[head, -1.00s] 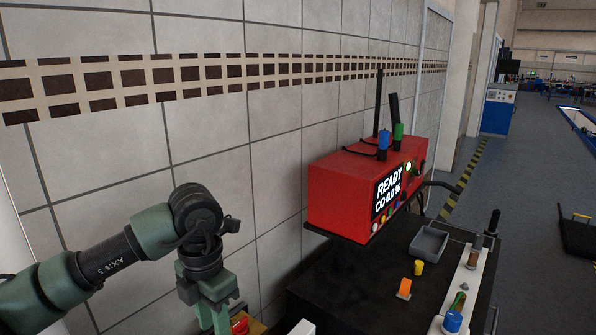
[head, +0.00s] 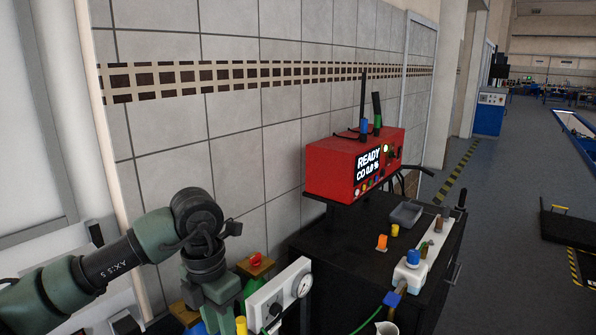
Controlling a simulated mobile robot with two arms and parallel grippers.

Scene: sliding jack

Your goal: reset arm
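My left arm (head: 110,260) comes in from the lower left in the head view, its dark wrist joint (head: 198,218) bent so the end points down. Its gripper is at the lower edge, and its fingertips are not clearly visible, so I cannot tell whether it is open or shut. My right gripper is not in view.
A red box with a READY display (head: 345,168) stands on a black cabinet (head: 330,240). A grey tray (head: 406,213) and small orange and yellow pieces lie on the cabinet. A white panel with a gauge (head: 280,295) stands right of my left gripper. Open floor (head: 495,200) lies at right.

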